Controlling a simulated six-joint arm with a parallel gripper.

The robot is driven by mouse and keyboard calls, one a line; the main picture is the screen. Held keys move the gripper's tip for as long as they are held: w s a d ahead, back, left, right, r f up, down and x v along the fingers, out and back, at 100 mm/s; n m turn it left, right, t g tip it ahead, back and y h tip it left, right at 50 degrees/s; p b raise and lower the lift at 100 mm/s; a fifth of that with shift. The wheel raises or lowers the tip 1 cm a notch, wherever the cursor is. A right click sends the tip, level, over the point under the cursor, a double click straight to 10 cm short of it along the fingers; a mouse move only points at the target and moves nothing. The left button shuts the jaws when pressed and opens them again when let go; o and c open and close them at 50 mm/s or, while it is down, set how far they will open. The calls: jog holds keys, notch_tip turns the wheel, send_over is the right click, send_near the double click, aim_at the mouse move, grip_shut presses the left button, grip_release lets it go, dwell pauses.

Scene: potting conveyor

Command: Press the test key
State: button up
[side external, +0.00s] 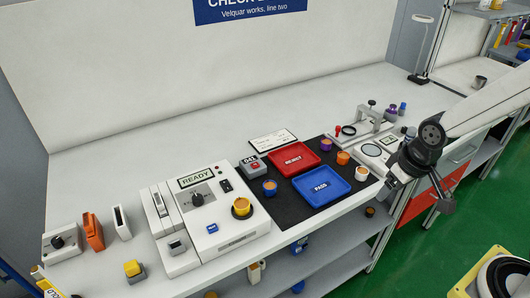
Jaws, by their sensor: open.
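A white tester box (225,237) stands left of the middle of the bench, with a display reading READY (197,177). On its face are a black dial (197,199), a small blue key (212,228) whose label is too small to read, and a black switch (225,185). A separate yellow button on a grey base (134,269) stands at the front edge. My gripper (386,190) is at the right, beside the lens stand, far from the tester box; it is open, its fingers hardly distinguishable.
A black mat (322,208) holds a red REJECT tray (294,158), a blue PASS tray (321,186) and several small cups. A grey DEL box with a red button (253,166) stands at its left. A clamp fixture (362,126) stands behind. The back of the bench is clear.

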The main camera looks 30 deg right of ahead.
grip_shut()
dwell(1.4)
